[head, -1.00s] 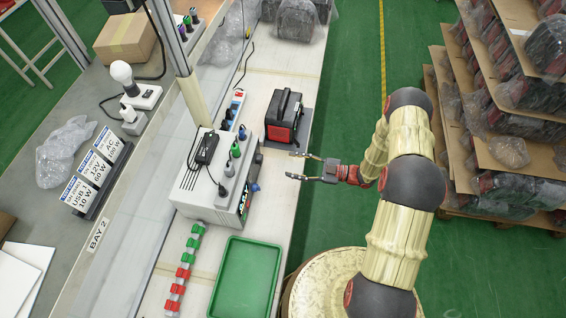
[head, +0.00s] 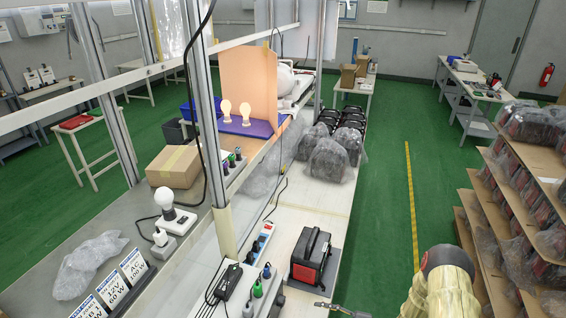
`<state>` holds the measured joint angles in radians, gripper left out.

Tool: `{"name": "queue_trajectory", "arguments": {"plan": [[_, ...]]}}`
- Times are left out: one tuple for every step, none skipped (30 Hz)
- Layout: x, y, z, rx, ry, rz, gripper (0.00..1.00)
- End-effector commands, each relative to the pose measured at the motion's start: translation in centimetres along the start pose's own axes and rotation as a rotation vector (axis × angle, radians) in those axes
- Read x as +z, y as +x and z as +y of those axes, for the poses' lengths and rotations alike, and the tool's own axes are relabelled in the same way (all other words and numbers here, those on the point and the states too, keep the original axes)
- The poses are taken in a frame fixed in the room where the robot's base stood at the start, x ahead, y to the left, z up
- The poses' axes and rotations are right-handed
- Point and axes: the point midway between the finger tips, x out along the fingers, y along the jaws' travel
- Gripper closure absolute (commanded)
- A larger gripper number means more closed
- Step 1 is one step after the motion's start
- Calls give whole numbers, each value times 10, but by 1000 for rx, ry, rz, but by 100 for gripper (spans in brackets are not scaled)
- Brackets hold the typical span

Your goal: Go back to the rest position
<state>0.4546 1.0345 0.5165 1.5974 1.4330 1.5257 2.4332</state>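My gripper (head: 335,307) shows only in part at the bottom edge of the head view. One grey finger is visible and the rest is cut off, so its opening cannot be told. Nothing is seen held on the visible part. My cream arm with a dark joint stands at the lower right, over the green floor. The black and red power unit (head: 311,258) sits on the bench just beyond and left of the finger, apart from it.
The white bench (head: 331,206) runs away from me, with plastic-wrapped units (head: 328,161) farther along. A white bulb on a holder (head: 168,207) and plugs stand at left. Loaded racks (head: 540,190) stand at right. Green floor (head: 385,185) lies clear between bench and racks.

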Motion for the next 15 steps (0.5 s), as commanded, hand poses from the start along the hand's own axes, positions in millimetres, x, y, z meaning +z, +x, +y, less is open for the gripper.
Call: {"name": "queue_trajectory", "arguments": {"plan": [[-4, 0, -13, -35, -95, 8, 51], [-7, 1, -23, -61, -160, 16, 51], [-13, 0, -36, -95, -247, 33, 51], [-17, 0, -45, -121, -314, 48, 51], [-23, -1, -55, -148, -381, 68, 51], [-30, -3, -64, -182, -476, 96, 51], [-37, -5, -69, -209, -553, 119, 51], [-44, -8, -73, -235, -632, 146, 51], [-52, -12, -77, -271, -742, 185, 51], [-60, -15, -78, -297, -827, 218, 51], [-67, -18, -80, -324, -913, 254, 51], [-76, -24, -81, -359, -1032, 308, 51], [-83, -28, -82, -384, -1123, 351, 51], [-91, -32, -81, -410, -1216, 399, 51], [-100, -38, -80, -442, -1341, 468, 51]]}}
